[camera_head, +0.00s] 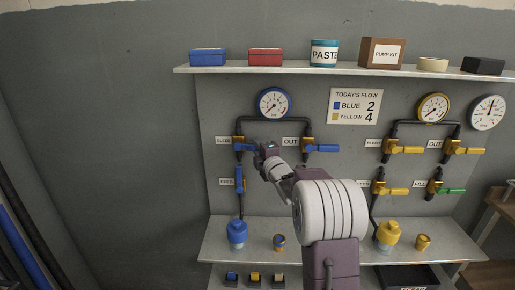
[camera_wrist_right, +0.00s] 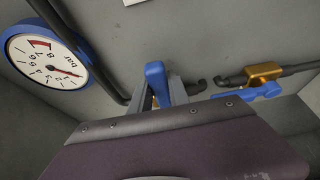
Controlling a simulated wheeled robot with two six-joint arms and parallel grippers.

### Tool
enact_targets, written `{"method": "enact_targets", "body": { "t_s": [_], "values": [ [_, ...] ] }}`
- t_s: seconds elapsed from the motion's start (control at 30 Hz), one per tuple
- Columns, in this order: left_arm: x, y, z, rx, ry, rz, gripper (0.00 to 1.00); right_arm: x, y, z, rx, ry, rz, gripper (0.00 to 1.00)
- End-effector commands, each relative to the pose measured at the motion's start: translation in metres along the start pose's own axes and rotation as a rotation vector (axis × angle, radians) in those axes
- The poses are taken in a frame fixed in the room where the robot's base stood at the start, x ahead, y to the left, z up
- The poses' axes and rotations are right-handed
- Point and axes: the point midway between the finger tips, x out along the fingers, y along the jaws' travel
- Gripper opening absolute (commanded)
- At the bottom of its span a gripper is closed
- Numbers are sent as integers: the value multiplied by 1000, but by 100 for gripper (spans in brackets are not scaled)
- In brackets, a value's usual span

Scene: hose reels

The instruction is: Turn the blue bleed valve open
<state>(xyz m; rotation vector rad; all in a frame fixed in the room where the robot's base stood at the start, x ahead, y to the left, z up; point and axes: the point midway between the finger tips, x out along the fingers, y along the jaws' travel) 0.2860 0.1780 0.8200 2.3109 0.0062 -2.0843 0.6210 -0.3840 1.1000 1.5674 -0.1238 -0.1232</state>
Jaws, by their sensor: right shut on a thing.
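The blue bleed valve (camera_head: 239,143) is at the left of the blue pipe loop, beside its BLEED label, with a brass body. Its blue handle (camera_head: 245,147) points right in the head view, toward my right gripper (camera_head: 262,151). My right gripper is shut on this handle; in the right wrist view the handle's blue end (camera_wrist_right: 156,78) shows between the fingers. The gripper and wrist partly hide the space right of the handle. My left gripper is not in view.
The blue OUT valve (camera_head: 309,147) is close on the right, its handle pointing right. The blue FEED valve (camera_head: 240,181) is below, its handle vertical. A blue-rimmed gauge (camera_head: 273,103) is above. Yellow-side valves (camera_head: 390,146) are farther right. A lower shelf (camera_head: 260,254) holds blue and yellow containers.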

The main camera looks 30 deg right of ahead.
Motion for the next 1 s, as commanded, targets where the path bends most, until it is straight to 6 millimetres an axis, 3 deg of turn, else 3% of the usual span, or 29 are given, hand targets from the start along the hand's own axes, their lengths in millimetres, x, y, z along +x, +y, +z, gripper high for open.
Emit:
{"method": "enact_targets", "body": {
  "t_s": [0.37, 1.0],
  "values": [
    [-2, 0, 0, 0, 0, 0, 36, 0, 6, 0, -75, 0, -33, 0],
    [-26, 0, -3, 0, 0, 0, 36, 3, 44, -8, -601, 0, -249, 0]
  ]
}}
